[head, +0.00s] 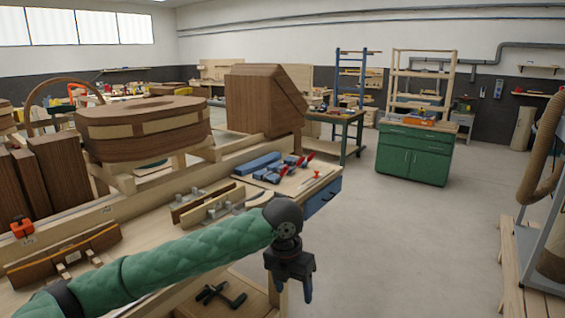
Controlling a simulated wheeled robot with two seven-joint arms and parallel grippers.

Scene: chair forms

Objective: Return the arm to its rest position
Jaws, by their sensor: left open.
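My left gripper (289,279) is black and hangs below the wrist at the end of my green padded left arm (185,262). Its fingers point down, apart, with nothing seen between them. It is in front of the workbench's right end, over the lower shelf's edge and the floor. My right gripper is not in the head view.
The workbench (150,222) carries wooden chair forms (143,130), clamps and blue tools (257,163). A black-handled tool (220,295) lies on a low wooden surface. A green cabinet (414,157) stands farther back.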

